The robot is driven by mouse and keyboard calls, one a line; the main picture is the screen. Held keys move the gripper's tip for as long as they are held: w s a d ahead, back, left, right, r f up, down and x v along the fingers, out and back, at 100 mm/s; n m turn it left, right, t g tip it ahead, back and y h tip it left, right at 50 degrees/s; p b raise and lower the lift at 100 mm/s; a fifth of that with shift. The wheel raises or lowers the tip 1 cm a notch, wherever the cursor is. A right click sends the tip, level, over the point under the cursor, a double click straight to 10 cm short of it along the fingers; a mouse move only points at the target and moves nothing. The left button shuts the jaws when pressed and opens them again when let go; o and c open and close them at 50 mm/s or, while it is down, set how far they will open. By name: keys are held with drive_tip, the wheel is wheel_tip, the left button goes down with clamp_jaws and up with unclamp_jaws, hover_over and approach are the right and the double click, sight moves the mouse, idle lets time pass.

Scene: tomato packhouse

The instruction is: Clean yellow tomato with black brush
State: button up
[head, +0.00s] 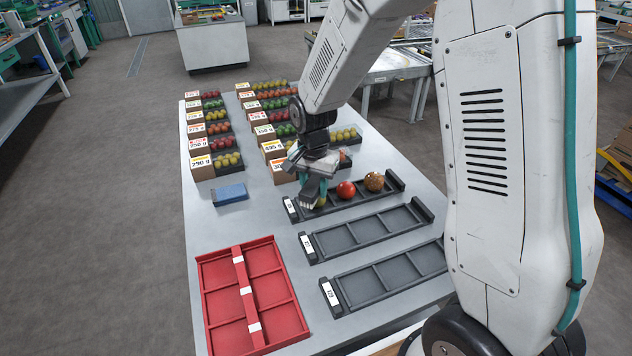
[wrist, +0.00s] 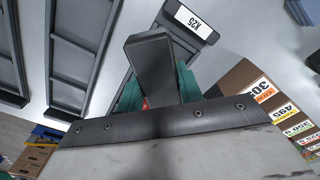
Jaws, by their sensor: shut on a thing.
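My gripper (head: 315,184), with teal fingers, points down over the label end of the farthest dark tray (head: 367,197). It is shut on the black brush, a dark block that fills much of the middle of the wrist view (wrist: 150,68). Pale bristles seem to show low at the gripper in the head view. The yellow tomato (head: 320,202) sits in the tray's left compartment, partly hidden by the gripper and brush. The brush is close against it; I cannot tell whether they touch. A red tomato (head: 346,190) and a brownish tomato (head: 374,181) sit in the other compartments.
Two empty dark trays (head: 374,228) (head: 390,278) lie nearer. A red divided crate (head: 203,290) stands front left, and a blue block (head: 230,193) lies left of the gripper. Rows of labelled tomato boxes (head: 203,168) stand behind.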

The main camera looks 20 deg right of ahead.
drive_tip(key=shift+s+a, duration=0.4)
drive_tip(key=shift+w+d, duration=0.1)
drive_tip(key=shift+w+d, duration=1.45)
drive_tip(key=shift+d, duration=0.05)
drive_tip(key=shift+r, duration=3)
drive_tip(key=shift+s+a+f, duration=0.25)
drive_tip(key=shift+f, duration=0.65)
drive_tip(key=shift+s+a+f, duration=0.25)
drive_tip(key=shift+a+f, duration=0.05)
drive_tip(key=shift+f, duration=0.6)
drive_tip(key=shift+s+a+f, duration=0.25)
drive_tip(key=shift+f, duration=0.65)
